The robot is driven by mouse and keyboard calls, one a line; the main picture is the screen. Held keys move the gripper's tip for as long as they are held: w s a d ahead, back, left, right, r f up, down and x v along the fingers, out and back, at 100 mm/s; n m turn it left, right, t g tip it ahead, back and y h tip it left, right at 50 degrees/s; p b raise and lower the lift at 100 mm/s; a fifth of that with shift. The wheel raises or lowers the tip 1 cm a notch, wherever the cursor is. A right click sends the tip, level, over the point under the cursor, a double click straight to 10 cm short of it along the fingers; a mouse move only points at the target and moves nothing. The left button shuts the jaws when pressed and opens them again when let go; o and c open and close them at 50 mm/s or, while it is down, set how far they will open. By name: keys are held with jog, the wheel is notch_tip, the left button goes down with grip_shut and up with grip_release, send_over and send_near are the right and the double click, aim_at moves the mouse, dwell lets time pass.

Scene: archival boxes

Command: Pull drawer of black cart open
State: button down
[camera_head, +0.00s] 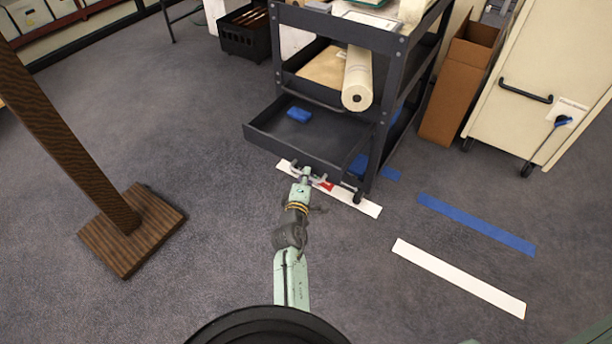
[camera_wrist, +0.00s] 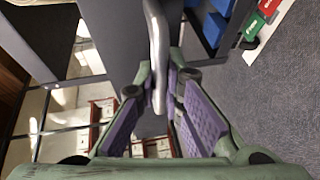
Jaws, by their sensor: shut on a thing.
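The black cart (camera_head: 400,60) stands at upper centre in the head view. Its bottom drawer (camera_head: 280,147) is pulled out toward me, with its inside showing. A small blue object (camera_head: 299,115) lies in the drawer. A pale curved handle (camera_wrist: 157,40) is on the drawer's front. My gripper (camera_head: 307,173) is at this handle, low near the floor. In the wrist view my gripper (camera_wrist: 160,80) has its purple-padded fingers on either side of the handle, shut on it. The fingertips partly hide the handle in the head view.
A wooden post on a square base (camera_head: 130,228) stands at left. A brown box (camera_head: 460,85) and a cream cabinet (camera_head: 530,105) are right of the cart. White (camera_head: 460,278) and blue (camera_head: 476,224) strips lie on the carpet. Open floor surrounds my arm.

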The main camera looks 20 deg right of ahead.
jog(key=c, duration=1.7)
grip_release()
